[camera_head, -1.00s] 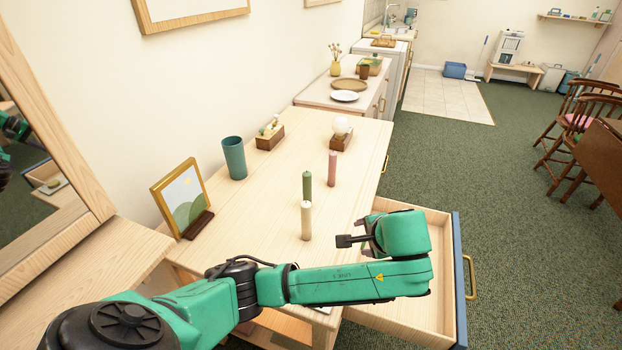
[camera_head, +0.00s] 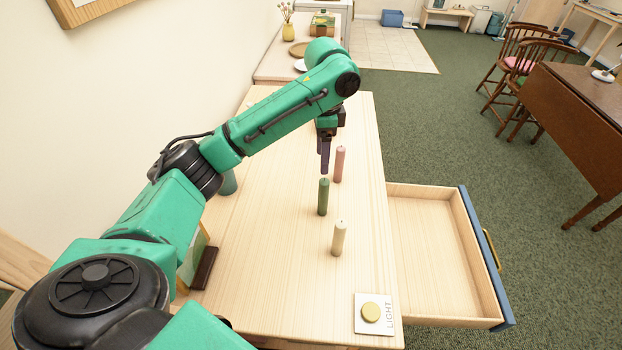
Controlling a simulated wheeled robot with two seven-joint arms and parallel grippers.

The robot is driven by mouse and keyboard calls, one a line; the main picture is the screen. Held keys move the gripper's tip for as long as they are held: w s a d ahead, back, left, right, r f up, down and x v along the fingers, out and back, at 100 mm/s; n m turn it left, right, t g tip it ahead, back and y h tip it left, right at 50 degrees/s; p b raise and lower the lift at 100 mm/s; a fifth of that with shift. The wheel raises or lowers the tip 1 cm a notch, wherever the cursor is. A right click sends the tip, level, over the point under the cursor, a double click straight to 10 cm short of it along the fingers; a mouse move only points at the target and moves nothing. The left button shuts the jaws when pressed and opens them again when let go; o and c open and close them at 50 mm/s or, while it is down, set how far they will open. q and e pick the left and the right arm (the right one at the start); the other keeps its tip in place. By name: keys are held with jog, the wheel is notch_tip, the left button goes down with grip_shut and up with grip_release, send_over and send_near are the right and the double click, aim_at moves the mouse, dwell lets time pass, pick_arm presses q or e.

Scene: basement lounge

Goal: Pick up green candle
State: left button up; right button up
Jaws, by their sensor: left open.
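The green candle (camera_head: 323,197) stands upright on the light wooden table (camera_head: 270,260), in the middle of the head view. A pink candle (camera_head: 339,164) stands just behind it to the right, and a cream candle (camera_head: 338,238) stands in front of it. My left gripper (camera_head: 325,165) points down just above and behind the green candle, beside the pink one. It is open and empty; its fingers overlap in this view. Whether it touches a candle cannot be seen. My right gripper is not in view.
An open, empty drawer (camera_head: 432,240) juts out from the table's right side. A plate with a round gold button marked LIGHT (camera_head: 371,313) lies at the table's front right. The picture frame (camera_head: 205,267) and teal cup (camera_head: 229,182) are partly hidden behind my left arm.

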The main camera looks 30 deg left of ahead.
pick_arm(q)
jog(key=w, duration=0.1)
jog(key=p, duration=0.1)
send_over(323, 195)
jog(key=f, duration=0.6)
jog(key=shift+w+a+f, duration=0.1)
jog(key=shift+w+f, duration=0.15)
jog(key=shift+w, duration=0.15)
jog(key=f, duration=0.2)
jog(key=shift+w+a+f+p, duration=0.25)
jog(key=shift+a+f+p, duration=0.1)
notch_tip(323, 195, down, 4)
jog(key=shift+s+d+f+p, duration=0.1)
jog(key=shift+d+f+p, duration=0.05)
jog(key=shift+p, duration=0.45)
jog(key=shift+f, duration=0.2)
grip_shut()
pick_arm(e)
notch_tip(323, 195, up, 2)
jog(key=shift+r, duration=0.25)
